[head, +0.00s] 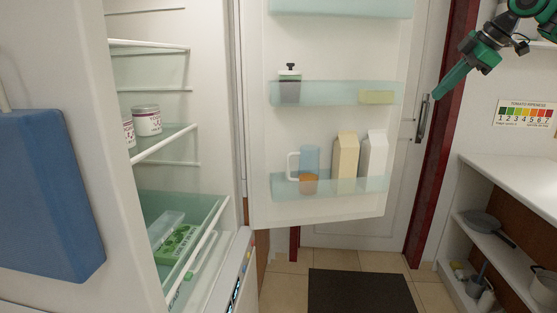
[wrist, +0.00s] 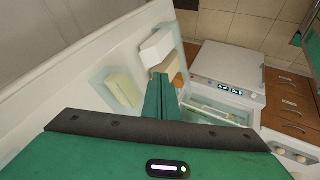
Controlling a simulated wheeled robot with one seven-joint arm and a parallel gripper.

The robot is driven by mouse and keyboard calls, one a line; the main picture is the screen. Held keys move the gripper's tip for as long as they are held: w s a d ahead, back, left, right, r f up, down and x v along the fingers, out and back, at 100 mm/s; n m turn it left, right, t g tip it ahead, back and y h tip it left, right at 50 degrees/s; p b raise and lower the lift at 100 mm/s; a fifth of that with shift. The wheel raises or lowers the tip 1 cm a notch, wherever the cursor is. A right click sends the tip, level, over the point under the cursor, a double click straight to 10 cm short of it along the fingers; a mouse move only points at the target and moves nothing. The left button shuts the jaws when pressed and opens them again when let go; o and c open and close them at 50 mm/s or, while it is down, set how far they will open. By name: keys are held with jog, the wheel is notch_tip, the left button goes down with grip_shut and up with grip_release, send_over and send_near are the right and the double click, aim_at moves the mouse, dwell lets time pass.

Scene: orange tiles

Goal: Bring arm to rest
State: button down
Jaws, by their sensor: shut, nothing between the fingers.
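My gripper (head: 451,89) is at the upper right of the head view, raised in front of the door frame and to the right of the open fridge door. It is green, points down and to the left, and is shut with nothing in it. In the wrist view the closed green fingers (wrist: 161,94) show in the middle, with the fridge door's shelves and cartons beyond them. The gripper looks apart from everything around it.
The open fridge door (head: 335,208) holds cartons (head: 345,158) and a jug (head: 309,165). The fridge shelves (head: 165,143) stand at left. A white counter (head: 515,180) with lower shelves is at right. A dark mat (head: 360,291) lies on the floor.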

jog(key=s+a+f+m+g+h, duration=0.25)
jog(key=s+a+f+m, duration=0.55)
jog(key=f, duration=0.4)
jog(key=s+d+f+m+g, duration=0.1)
jog(key=s+f+m, duration=0.3)
jog(key=s+f, duration=0.4)
jog(key=s+d+f+m+g+h, duration=0.1)
jog(key=s+f+m, duration=0.4)
jog(key=s, duration=1.2)
jog(key=s+d+f+m+g, duration=0.1)
jog(key=s+f+m, duration=0.3)
jog(key=s+f, duration=0.6)
jog(key=s+d, duration=0.1)
jog(key=s, duration=0.1)
jog(key=shift+s+d+f+m+g, duration=0.35)
jog(key=shift+f+m, duration=0.05)
